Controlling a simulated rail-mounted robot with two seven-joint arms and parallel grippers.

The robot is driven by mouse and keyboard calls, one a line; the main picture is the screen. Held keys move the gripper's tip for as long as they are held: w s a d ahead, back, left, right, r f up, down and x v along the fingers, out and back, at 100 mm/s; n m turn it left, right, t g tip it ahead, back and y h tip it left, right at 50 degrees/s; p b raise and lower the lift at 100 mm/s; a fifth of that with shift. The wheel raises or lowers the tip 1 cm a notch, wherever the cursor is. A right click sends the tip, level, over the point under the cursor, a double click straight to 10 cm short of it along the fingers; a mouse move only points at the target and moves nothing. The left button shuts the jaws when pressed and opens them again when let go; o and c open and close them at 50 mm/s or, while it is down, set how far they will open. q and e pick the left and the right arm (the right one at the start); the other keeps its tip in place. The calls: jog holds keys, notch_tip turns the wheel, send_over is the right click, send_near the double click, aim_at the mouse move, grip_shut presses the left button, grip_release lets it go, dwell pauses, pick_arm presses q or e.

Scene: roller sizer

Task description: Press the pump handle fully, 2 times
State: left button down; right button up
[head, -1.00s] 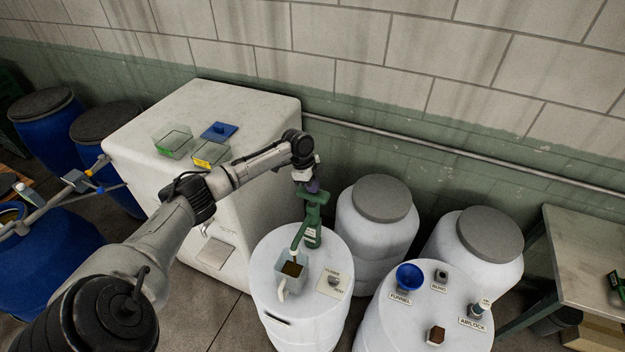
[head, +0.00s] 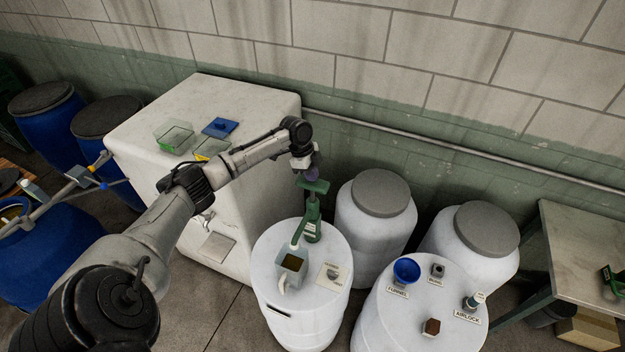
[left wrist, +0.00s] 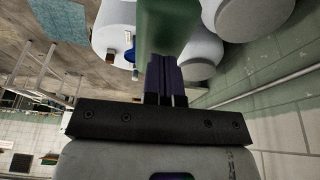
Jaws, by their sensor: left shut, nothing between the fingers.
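The green hand pump (head: 312,220) stands upright on top of a white drum (head: 335,297). Its flat green handle (head: 315,187) is at the top, above the pump body. My left gripper (head: 311,174) is shut and empty, its dark purple fingers pointing down just above the handle. I cannot tell whether the fingertips touch it. In the left wrist view the shut fingers (left wrist: 165,78) overlap the green handle (left wrist: 168,28), which fills the upper middle. The pump's spout leads to a clear cup (head: 290,268) holding brown liquid. My right gripper is not in view.
A labelled knob plate (head: 332,276) lies beside the cup. Another white drum (head: 410,325) at right carries a blue funnel (head: 406,270) and other fittings. Two grey-lidded drums stand behind. A large white cabinet (head: 235,120) is under my left arm. A table (head: 585,255) is at right.

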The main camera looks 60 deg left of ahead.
pick_arm(q)
jog(key=b+v, duration=0.1)
jog(key=v, duration=0.5)
jog(key=shift+s+a+r, duration=0.1)
jog(key=shift+a+r, duration=0.1)
jog(key=shift+r, duration=0.05)
jog(key=shift+s+a+r+b, duration=0.1)
jog(key=shift+r+b, duration=0.2)
jog(key=shift+r, duration=0.35)
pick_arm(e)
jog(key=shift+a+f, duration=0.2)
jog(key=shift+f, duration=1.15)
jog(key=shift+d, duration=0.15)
